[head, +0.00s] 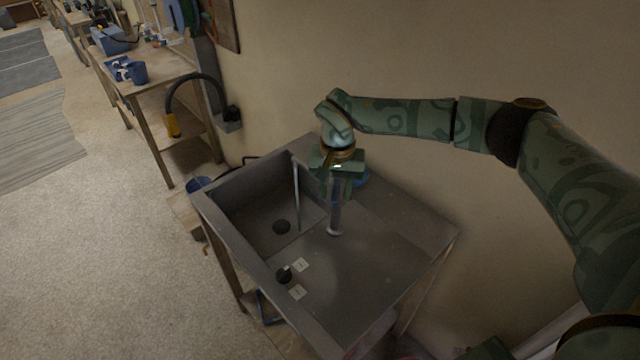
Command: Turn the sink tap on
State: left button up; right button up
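The grey sink (400,265) stands against the wall, with its basin (262,215) and dark drain on the left. A grey upright post (335,218), which looks like part of the tap, rises from the sink top directly below my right gripper (337,190). The gripper points down over the post's upper end and hides it, and the tap handle cannot be made out. I cannot tell whether its fingers touch or grip the post. A thin pale upright line (297,195) stands over the basin; whether it is a pipe or water is unclear. My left gripper is not in view.
Two small pale labels (301,265) lie by a dark round hole (284,275) on the sink's front. A blue item (361,178) shows partly behind my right gripper. A wooden bench (150,75) with blue containers stands back left.

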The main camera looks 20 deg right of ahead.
aim_at(335, 194)
notch_tip(335, 194, up, 12)
jog(key=p, duration=1.1)
